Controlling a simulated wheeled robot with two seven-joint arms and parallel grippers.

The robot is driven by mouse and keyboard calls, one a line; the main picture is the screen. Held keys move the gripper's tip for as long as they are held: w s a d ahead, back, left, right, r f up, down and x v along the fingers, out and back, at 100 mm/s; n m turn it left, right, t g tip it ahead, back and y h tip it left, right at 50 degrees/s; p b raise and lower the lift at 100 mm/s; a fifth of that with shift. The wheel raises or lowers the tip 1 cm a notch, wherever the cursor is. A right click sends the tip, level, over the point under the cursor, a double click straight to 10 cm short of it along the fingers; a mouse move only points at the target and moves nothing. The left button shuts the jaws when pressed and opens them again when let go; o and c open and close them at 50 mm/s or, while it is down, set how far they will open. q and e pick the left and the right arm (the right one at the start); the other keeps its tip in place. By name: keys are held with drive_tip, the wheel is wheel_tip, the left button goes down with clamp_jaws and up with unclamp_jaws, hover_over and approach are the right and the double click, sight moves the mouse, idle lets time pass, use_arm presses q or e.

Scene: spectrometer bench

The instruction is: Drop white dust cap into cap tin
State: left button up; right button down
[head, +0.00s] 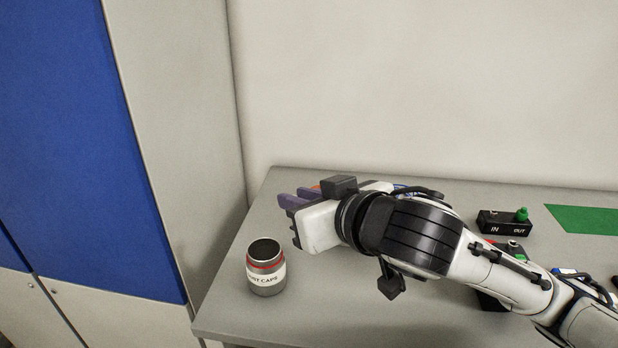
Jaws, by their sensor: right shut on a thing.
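The cap tin (266,280) is a small grey metal can with a red band and a white label. It stands upright and open-topped near the left end of the bench. My right gripper (285,198) is behind the tin and slightly to its right in the picture, above the bench, with its purple-grey fingers pointing left. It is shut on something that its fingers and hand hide. I cannot make out the white dust cap anywhere. My left gripper is out of view.
A black box marked IN and OUT (497,229) with a green cap (521,215) stands at the right. A green mat (590,219) lies beyond it. Another dark box is partly hidden under my right arm. The bench (225,300) is clear around the tin. A wall stands behind.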

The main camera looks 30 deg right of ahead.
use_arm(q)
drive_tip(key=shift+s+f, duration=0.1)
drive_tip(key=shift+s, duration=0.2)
use_arm(e)
drive_tip(key=w+f+n+y+b, duration=0.1)
drive_tip(key=f+y+b, duration=0.1)
drive_tip(key=w+a+f+n+g+y+b, duration=0.1)
drive_tip(key=n+y+b, duration=0.1)
drive_tip(key=w+a+f+n+g+y+b, duration=0.1)
drive_tip(key=f+n+y+b, duration=0.1)
drive_tip(key=b, duration=0.1)
drive_tip(key=shift+w+a+f, duration=0.15)
drive_tip(key=shift+w+f, duration=0.2)
drive_tip(key=shift+r, duration=0.1)
drive_tip(key=c, duration=1.5)
unclamp_jaws()
drive_tip(key=shift+c, duration=0.2)
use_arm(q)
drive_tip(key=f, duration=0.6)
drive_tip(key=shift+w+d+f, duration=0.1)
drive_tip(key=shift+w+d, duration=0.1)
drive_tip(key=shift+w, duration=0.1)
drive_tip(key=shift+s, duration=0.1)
use_arm(e)
drive_tip(key=shift+s, duration=0.1)
